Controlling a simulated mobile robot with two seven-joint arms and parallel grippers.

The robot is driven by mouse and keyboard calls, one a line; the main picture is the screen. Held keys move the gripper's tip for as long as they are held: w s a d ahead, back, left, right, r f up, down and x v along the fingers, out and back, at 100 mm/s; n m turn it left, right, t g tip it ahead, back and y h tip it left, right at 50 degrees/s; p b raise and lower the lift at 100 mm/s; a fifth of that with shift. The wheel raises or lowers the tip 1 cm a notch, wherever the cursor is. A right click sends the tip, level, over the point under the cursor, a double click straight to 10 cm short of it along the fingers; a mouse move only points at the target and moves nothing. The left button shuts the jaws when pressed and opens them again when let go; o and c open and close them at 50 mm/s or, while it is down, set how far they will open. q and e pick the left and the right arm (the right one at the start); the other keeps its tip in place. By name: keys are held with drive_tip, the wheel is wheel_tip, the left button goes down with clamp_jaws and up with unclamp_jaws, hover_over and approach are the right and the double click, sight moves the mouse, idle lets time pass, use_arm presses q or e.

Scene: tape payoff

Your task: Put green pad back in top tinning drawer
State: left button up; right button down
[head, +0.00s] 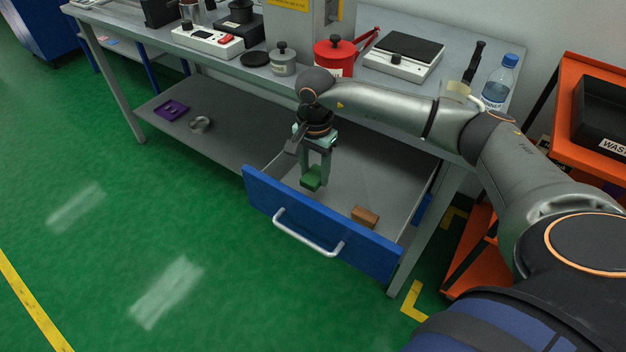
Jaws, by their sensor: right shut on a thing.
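The open drawer (322,224) has a blue front with a pale bar handle and a grey inside. It is pulled out under the right end of the workbench. My right gripper (314,178) points down into the drawer space and is shut on the green pad (311,178). The pad is at the fingertips, inside the drawer's outline, near its left side. I cannot tell whether the pad touches the drawer floor. A brown block (365,216) lies in the drawer near the front, to the right of the pad. My left gripper is not in view.
The bench top (345,88) holds a red pot (334,57), a grey lidded pot (283,60), a scale (404,57) and a water bottle (499,82). A purple tray (171,109) and a metal ring (200,124) lie on the lower shelf. An orange rack (580,130) stands right. The green floor in front is clear.

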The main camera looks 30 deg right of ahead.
sight(313, 173)
drive_tip(key=shift+w+f, duration=0.2)
drive_tip(key=shift+f, duration=0.1)
drive_tip(key=shift+w+f, duration=0.1)
drive_tip(key=shift+f, duration=1.5)
drive_tip(key=shift+f+b, duration=0.15)
drive_tip(key=shift+b, duration=0.15)
drive_tip(key=shift+c, duration=1.5)
unclamp_jaws()
wheel_tip(313, 173, up, 12)
drive_tip(key=shift+r+p, duration=0.2)
drive_tip(key=shift+p, duration=0.45)
